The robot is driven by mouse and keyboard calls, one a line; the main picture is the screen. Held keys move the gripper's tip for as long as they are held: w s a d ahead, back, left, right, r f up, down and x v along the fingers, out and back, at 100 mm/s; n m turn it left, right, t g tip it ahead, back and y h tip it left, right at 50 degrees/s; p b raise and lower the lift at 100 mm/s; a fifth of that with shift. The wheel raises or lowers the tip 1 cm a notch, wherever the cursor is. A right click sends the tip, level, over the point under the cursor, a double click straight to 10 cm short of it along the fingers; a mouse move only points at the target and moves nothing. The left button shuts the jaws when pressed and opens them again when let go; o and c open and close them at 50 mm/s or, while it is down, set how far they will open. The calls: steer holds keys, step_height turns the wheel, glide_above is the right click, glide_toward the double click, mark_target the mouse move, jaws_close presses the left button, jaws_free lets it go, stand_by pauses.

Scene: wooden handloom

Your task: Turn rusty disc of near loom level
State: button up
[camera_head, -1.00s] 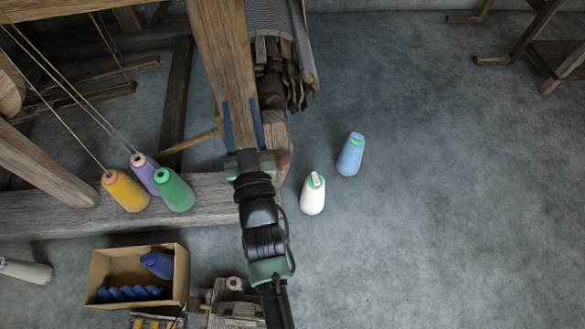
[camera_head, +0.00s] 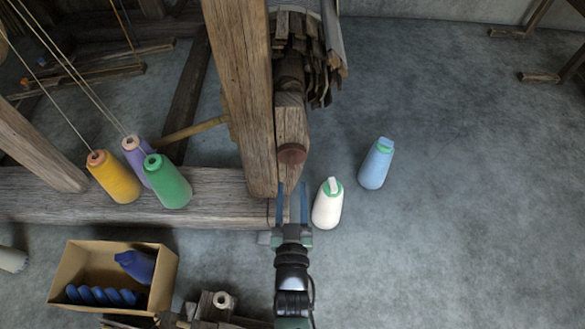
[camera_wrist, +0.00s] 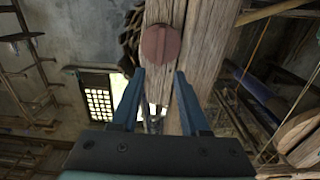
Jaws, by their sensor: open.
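The rusty disc (camera_head: 291,154) is a reddish-brown round plate on the end of a wooden beam of the near loom (camera_head: 240,90). It also shows in the wrist view (camera_wrist: 160,45), at top centre, with a faint line across its face. My gripper (camera_head: 292,188) is open, with two blue fingers pointing up toward the disc in the head view. In the wrist view the open fingers (camera_wrist: 155,75) stand on either side below the disc, with nothing between them. The disc appears apart from the fingertips.
Yellow, purple and green cones (camera_head: 168,182) stand on the loom's lower beam. A cardboard box (camera_head: 75,262) is at lower left.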

mark_target(292, 160)
steer(key=w+b, duration=0.3)
steer(key=w, duration=0.3)
steer(key=shift+w+f, duration=0.15)
steer(key=shift+w, duration=0.6)
jaws_close()
